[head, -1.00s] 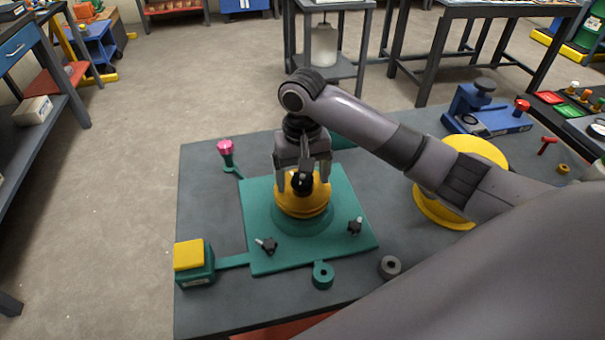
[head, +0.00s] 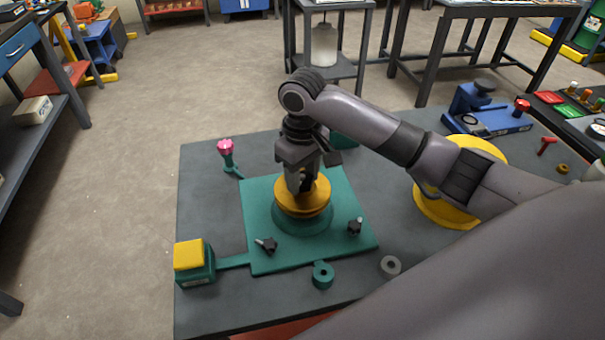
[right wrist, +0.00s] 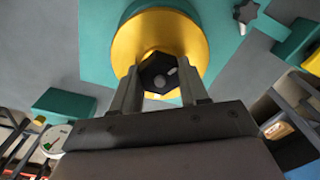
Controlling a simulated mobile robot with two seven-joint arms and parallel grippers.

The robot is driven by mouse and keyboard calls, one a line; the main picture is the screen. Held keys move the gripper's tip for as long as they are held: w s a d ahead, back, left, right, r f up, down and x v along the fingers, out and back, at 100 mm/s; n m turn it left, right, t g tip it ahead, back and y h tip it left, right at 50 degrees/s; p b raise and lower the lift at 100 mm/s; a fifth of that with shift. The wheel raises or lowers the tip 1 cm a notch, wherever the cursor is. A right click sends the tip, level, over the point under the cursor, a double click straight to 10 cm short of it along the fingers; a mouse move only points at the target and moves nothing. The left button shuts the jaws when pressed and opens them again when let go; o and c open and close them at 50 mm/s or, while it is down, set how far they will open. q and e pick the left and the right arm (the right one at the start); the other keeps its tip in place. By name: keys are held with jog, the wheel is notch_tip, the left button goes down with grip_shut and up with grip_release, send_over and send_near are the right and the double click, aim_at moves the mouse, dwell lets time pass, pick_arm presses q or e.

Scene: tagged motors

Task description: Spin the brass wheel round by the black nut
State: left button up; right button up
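The brass wheel (head: 318,203) sits flat on a round green base on a green plate; it also shows in the right wrist view (right wrist: 125,48). The black nut (right wrist: 158,72) is six-sided and stands at the wheel's centre. In the head view the nut (head: 308,183) is partly hidden by my fingers. My right gripper (head: 299,184) points down over the wheel. In the right wrist view its two fingers (right wrist: 157,80) lie against opposite sides of the nut, shut on it. My left gripper is not in view.
Two black clamp knobs (head: 269,245) stand on the front of the green plate. A yellow-topped box (head: 190,256) is at front left, a pink-knobbed post (head: 226,152) at back left. A grey ring (head: 390,266) lies front right. A yellow disc (head: 436,210) is behind my right arm.

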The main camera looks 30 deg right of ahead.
jog(key=m, duration=1.5)
jog(key=o, duration=1.2)
